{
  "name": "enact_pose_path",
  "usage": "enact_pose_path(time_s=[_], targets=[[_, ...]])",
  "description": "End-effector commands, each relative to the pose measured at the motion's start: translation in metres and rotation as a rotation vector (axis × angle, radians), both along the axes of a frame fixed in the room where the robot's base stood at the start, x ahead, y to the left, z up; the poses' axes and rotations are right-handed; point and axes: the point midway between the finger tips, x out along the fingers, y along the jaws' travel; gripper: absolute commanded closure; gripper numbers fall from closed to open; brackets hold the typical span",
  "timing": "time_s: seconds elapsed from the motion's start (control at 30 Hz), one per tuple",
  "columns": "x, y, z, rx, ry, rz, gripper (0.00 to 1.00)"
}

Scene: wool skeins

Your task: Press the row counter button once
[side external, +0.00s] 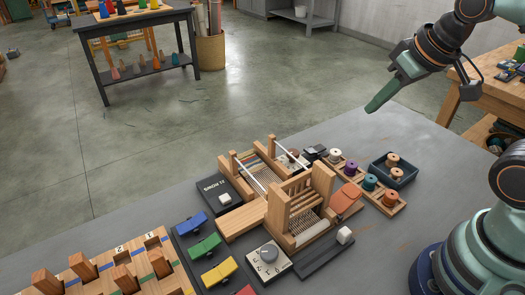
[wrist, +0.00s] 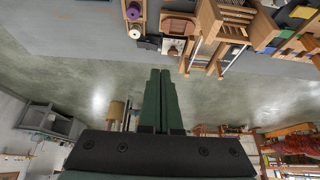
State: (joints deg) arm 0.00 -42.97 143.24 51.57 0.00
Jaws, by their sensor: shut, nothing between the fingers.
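My gripper (side external: 371,108) is shut and empty, high above the back of the grey table in the side view. Its two green fingers (wrist: 160,72) lie together in the wrist view. A flat black box (side external: 214,190) with pale lettering and a raised pale square button (side external: 225,198) lies left of the wooden loom (side external: 296,215). It looks like the row counter, but I cannot be sure. My gripper is well apart from it, up and to the right. The box cannot be made out in the wrist view; the loom (wrist: 225,22) shows there at the top.
A plate with a grey dial (side external: 268,254) and a dark slider track with a white knob (side external: 344,235) lie by the loom. Thread spools and a dark tray (side external: 404,180) stand right of it. Colored clips (side external: 205,247) lie left. Bare table lies at the back right.

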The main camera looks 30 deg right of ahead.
Motion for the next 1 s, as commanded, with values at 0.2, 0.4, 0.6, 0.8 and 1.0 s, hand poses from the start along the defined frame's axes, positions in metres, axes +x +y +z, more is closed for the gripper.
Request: enact_pose_path(time_s=[0.2,0.4,0.6,0.8,1.0], targets=[[0.000,0.000,0.000,0.000,0.000,0.000,1.00],[0.003,0.003,0.000,-0.017,-0.001,0.041,1.00],[0.026,0.020,-0.002,-0.129,-0.016,0.302,1.00],[0.058,0.050,-0.009,-0.308,-0.057,0.698,1.00],[0.088,0.086,-0.021,-0.499,-0.112,1.091,1.00]])
